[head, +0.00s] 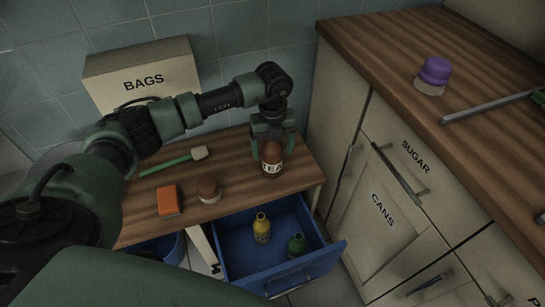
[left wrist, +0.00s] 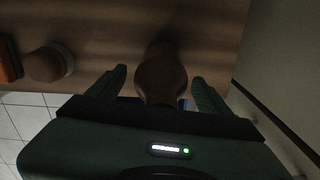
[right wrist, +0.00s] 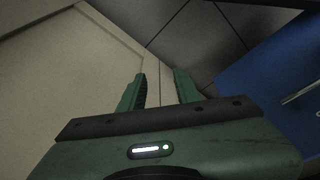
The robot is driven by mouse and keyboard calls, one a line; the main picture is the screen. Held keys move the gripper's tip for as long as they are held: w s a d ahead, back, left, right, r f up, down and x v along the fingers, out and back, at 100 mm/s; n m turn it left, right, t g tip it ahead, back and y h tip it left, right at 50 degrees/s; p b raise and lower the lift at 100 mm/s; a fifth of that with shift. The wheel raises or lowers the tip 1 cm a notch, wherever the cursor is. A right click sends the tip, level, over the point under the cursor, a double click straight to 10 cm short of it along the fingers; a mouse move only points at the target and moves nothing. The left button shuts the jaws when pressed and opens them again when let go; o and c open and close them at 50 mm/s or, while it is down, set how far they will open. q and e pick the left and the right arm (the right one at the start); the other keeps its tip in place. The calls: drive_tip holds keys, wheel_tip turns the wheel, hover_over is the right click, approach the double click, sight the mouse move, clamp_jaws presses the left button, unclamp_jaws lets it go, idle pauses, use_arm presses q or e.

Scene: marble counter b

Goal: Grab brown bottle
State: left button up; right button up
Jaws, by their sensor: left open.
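The brown bottle (head: 272,160) with a TEA label stands upright near the right end of the low wooden table. My left gripper (head: 273,140) comes down over it from above, open, with its fingers around the upper part. In the left wrist view the brown bottle (left wrist: 160,78) lies between the two spread fingers (left wrist: 160,82), with a gap on each side. My right gripper (right wrist: 160,82) shows only in the right wrist view, fingers apart with nothing between them.
A brown round-topped item (head: 209,190), an orange block (head: 168,201) and a green-handled tool (head: 167,165) lie left of the bottle. A blue drawer (head: 240,272) stands open below, holding yellow (head: 262,229) and green (head: 297,246) bottles. The BAGS box (head: 145,75) stands behind.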

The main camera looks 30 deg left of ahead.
use_arm(q)
drive_tip(key=shift+f, duration=0.4)
drive_tip(key=shift+c, duration=0.3)
drive_tip(key=c, duration=1.4)
drive_tip(key=shift+r, duration=0.1)
